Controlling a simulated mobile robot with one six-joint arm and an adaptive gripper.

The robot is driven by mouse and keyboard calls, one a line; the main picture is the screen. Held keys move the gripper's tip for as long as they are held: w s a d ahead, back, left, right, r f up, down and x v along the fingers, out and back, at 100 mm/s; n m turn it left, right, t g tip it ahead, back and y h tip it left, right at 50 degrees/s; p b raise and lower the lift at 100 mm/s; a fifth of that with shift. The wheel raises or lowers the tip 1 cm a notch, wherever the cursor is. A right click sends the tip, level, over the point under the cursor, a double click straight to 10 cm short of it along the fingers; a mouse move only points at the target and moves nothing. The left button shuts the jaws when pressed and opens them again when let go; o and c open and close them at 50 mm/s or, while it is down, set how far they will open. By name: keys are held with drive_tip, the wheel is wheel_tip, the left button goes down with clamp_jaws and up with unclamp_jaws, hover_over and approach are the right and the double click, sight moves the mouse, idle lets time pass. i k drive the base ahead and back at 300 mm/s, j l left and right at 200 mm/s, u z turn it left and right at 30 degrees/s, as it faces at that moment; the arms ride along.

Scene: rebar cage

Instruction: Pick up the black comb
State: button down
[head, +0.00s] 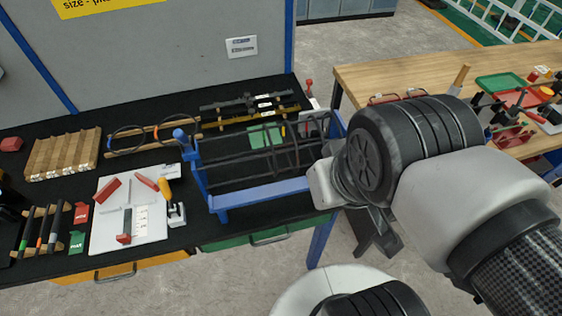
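A long black bar with short teeth, which looks like the black comb (232,106), lies at the back of the black-topped table, behind the blue-framed rebar cage (262,160). It seems to rest on small wooden supports beside a similar yellow bar (235,121). My gripper (377,240) hangs in front and to the right of the cage, well away from the comb. Its dark fingers are partly hidden by my wrist, and I cannot tell how far apart they are. I see nothing held in it.
The cage stands between my gripper and the comb. A white board (128,238) with red and yellow-handled tools, a slotted wooden block (62,156) and a rack of rods (40,231) lie left. A wooden workbench (400,72) stands right. An upright grey panel (180,50) rises behind the table.

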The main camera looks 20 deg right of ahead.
sight(248, 103)
drive_tip(key=i+l+u, duration=0.15)
drive_tip(key=l+u, duration=0.2)
drive_tip(key=i+l+u, duration=0.1)
drive_tip(key=l+u, duration=0.3)
drive_tip(key=l, duration=0.15)
drive_tip(key=l+u, duration=0.35)
drive_tip(key=i+l, duration=0.05)
drive_tip(key=l, duration=0.05)
